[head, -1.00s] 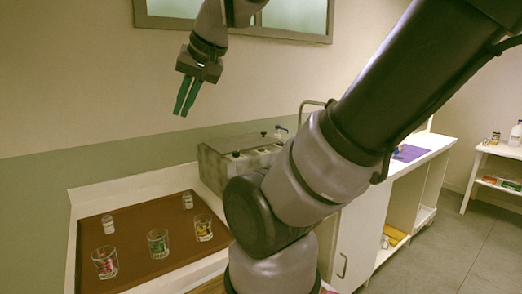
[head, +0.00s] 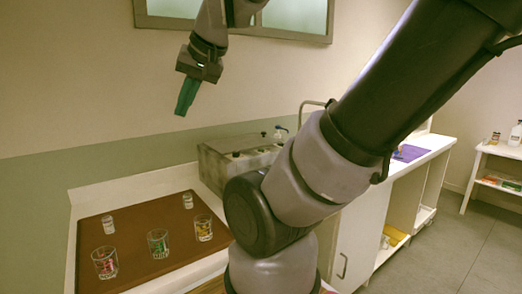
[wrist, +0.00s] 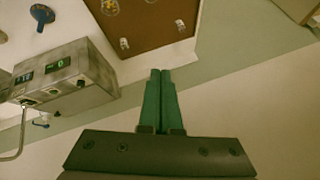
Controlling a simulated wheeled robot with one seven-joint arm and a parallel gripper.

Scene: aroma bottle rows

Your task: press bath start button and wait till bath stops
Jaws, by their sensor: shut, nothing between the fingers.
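The bath (head: 237,160) is a grey metal box on the counter against the wall, partly hidden by my arm in the head view. Several black knobs show on its top. In the wrist view the bath (wrist: 82,93) is at the left, with two small green-lit displays on its front panel. I cannot make out which part is the start button. My gripper (head: 184,108) has green fingers pressed together and empty. It hangs in the air above and left of the bath, apart from it. The closed fingers also show in the wrist view (wrist: 160,75).
A brown tray (head: 130,265) with several glasses and small jars lies on the counter left of the bath. A purple mat (head: 410,153) lies on the counter to the right. A white shelf stand (head: 490,165) stands at the far right. The wall is close behind my gripper.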

